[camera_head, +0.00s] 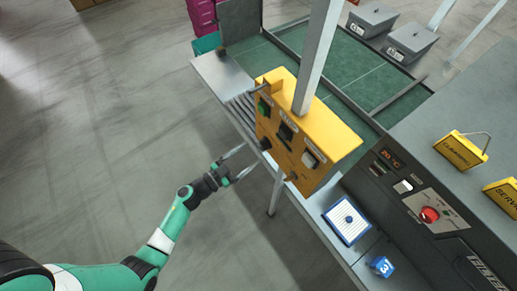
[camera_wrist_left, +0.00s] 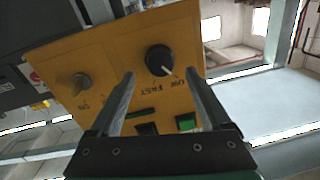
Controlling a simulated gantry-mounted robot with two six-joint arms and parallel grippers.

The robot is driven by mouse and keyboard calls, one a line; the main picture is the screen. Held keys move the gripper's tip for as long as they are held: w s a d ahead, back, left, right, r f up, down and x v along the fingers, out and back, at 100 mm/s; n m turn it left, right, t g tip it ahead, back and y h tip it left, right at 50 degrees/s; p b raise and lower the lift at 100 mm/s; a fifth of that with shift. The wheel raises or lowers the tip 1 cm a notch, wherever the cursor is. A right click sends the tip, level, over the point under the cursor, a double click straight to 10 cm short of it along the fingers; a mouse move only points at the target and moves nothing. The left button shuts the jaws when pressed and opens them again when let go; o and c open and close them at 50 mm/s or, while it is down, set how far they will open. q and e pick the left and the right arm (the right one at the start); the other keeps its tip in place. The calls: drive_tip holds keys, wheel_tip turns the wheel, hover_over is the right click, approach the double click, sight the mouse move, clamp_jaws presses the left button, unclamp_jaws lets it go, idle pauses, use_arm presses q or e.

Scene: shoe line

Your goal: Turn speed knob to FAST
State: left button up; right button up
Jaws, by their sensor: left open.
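The yellow control box (camera_head: 330,138) hangs at a post beside the line. Its black speed knob (camera_wrist_left: 159,58) shows in the left wrist view, with a white pointer mark aimed down and slightly right. In the head view the knob (camera_head: 265,144) is a small dark disc on the box's near face. My left gripper (camera_head: 250,157) is open in front of the box; in the wrist view its fingers (camera_wrist_left: 160,74) stand either side of the knob, contact unclear. My right gripper is out of view.
A second knob (camera_wrist_left: 80,84), marked ON, sits on the same panel, with a green button (camera_wrist_left: 186,122) near the right finger. A grey post (camera_head: 318,58) rises by the box. A dark machine with a red knob (camera_head: 429,214) stands at right. Open floor lies left.

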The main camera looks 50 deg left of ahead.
sight(261, 147)
use_arm(q)
drive_tip(key=w, duration=0.4)
drive_tip(key=shift+w+d+b, duration=0.15)
drive_tip(key=shift+w+b, duration=0.1)
drive_tip(key=shift+b, duration=0.1)
clamp_jaws()
